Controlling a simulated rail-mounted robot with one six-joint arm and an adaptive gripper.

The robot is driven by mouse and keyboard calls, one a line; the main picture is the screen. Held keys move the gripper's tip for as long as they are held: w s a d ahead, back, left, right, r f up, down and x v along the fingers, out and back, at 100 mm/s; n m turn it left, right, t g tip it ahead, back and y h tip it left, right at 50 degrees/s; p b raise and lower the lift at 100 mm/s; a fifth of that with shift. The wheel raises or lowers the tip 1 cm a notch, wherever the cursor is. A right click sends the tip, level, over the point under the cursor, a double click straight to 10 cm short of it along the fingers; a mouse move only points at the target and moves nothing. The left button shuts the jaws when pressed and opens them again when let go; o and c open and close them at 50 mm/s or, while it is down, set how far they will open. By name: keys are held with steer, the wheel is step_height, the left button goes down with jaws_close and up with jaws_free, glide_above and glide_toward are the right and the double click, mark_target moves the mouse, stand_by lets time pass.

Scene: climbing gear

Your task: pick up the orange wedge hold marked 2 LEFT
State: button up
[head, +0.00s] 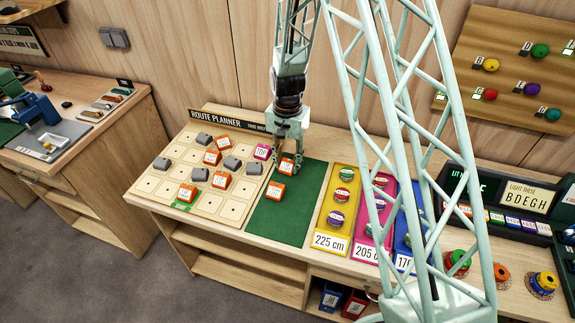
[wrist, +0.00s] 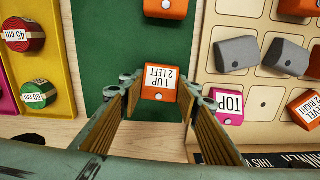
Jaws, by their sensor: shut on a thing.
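My gripper (head: 288,153) is low over the back of the green mat (head: 303,215). It is shut on an orange wedge (head: 287,167). In the wrist view this wedge (wrist: 162,103) sits between the two fingers, and its white label reads 1 UP 2 LEFT. I cannot tell whether it touches the mat. A second orange wedge (head: 275,191) lies on the mat in front of it. It also shows at the top of the wrist view (wrist: 166,8), partly cut off, and its label is too small to read.
Left of the mat is the route planner board (head: 148,184) with grey and orange wedges. A pink TOP piece (head: 262,152) lies close beside my gripper. A yellow tray (head: 337,222) with round holds stands to the right. The mat's front is clear.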

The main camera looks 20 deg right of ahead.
mark_target(287, 163)
steer(key=shift+r, duration=0.15)
steer(key=shift+r, duration=1.7)
steer(key=s, duration=0.5)
steer(key=s+r, duration=0.1)
steer(key=s, duration=1)
steer(key=shift+r, duration=0.15)
steer(key=shift+a, duration=0.1)
